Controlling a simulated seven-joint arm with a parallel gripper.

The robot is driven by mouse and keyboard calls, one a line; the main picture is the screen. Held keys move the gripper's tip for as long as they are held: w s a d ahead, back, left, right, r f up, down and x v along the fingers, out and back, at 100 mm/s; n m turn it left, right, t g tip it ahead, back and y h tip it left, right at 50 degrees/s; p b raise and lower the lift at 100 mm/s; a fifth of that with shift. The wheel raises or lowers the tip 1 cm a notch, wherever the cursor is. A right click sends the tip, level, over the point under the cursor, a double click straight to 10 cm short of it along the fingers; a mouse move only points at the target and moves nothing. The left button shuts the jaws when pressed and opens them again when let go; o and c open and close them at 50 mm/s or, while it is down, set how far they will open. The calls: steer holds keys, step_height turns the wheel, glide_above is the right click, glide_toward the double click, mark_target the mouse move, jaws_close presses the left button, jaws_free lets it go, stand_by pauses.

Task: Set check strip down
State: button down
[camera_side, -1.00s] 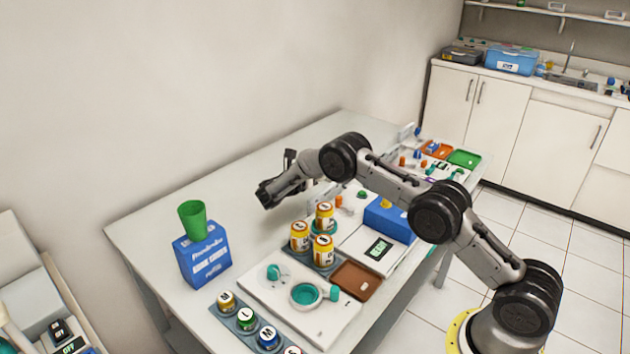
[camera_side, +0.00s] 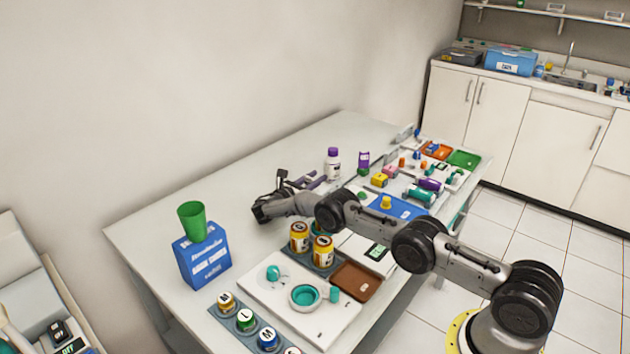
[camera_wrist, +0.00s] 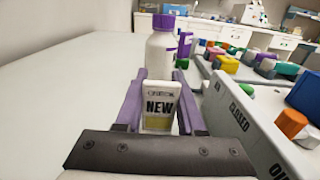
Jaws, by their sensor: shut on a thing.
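The check strip (camera_wrist: 160,106) is a small pale card marked NEW with a yellowish lower part. It stands upright between the purple fingers of my gripper (camera_wrist: 160,78) in the wrist view, and my gripper is shut on it. In the side view my gripper (camera_side: 314,182) is low over the back part of the table, pointing right. The strip cannot be made out there. Whether its lower edge touches the table is hidden.
A white bottle with a purple cap (camera_side: 333,163) stands just beyond my fingertips; it also shows in the wrist view (camera_wrist: 160,52). A panel marked CLOSED (camera_wrist: 245,110) lies to the right. Bare white table (camera_wrist: 70,85) is free on the left.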

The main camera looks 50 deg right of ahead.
steer(key=shift+f, duration=0.3)
steer(key=shift+f, duration=0.2)
steer(key=c, duration=0.5)
jaws_free()
steer(key=shift+r, duration=0.15)
